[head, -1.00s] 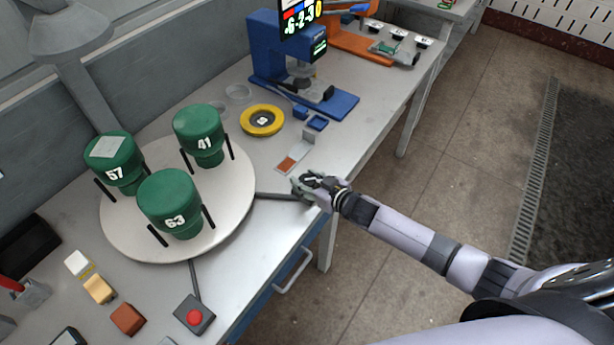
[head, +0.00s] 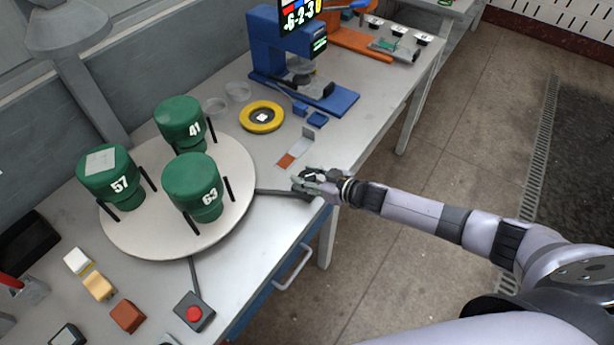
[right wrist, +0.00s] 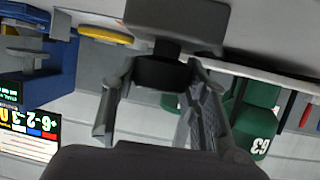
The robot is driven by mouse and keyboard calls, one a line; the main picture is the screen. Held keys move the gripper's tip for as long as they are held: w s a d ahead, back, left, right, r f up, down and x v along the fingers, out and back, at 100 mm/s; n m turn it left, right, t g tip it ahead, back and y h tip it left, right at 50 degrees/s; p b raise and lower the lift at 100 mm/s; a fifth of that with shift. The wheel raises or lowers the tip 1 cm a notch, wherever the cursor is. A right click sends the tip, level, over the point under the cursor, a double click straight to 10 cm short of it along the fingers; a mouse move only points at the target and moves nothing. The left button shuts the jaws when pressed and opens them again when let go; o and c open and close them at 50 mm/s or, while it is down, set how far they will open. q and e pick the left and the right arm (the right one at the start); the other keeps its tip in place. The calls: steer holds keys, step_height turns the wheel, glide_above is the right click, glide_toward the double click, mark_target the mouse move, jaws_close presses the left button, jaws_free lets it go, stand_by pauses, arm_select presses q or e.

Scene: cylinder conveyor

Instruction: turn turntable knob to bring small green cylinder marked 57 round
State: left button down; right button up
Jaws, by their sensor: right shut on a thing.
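The green cylinder marked 57 (head: 107,176) stands at the left of the round pale turntable (head: 150,238). The green cylinder marked 41 (head: 181,122) is at the back, and the one marked 63 (head: 191,186) is at the right front; 63 also shows in the right wrist view (right wrist: 253,128). My right gripper (head: 318,180) is at the table's front edge, where a dark bar (head: 278,192) runs from the turntable. In the right wrist view its fingers close around the black knob (right wrist: 163,72) below a grey block (right wrist: 175,25). My left gripper is out of view.
A yellow ring (head: 261,117) and a blue press (head: 290,60) stand behind my right gripper. A red button box (head: 194,313) and small coloured blocks (head: 98,286) lie in front of the turntable. The floor right of the table is clear.

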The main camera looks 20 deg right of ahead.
steer(key=shift+w+n+g+y+b, duration=0.1)
steer(key=shift+n+g+y+b, duration=1.05)
steer(key=shift+n+y, duration=0.4)
steer(key=shift+n+g+b, duration=0.35)
steer(key=shift+n+g, duration=0.1)
steer(key=shift+g, duration=0.1)
steer(key=shift+f+n+g+y+b, duration=0.1)
steer(key=shift+n+g+y+b, duration=0.8)
steer(key=shift+n+b, duration=0.15)
steer(key=shift+n+g+y+b, duration=0.45)
steer(key=shift+n+g+b, duration=0.95)
steer(key=shift+b, duration=0.6)
steer(key=shift+n+g+b, duration=0.35)
steer(key=shift+g+b, duration=0.35)
steer(key=shift+b, duration=0.25)
steer(key=shift+n+g+b, duration=0.8)
steer(key=shift+g+b, duration=0.1)
steer(key=shift+b, duration=0.8)
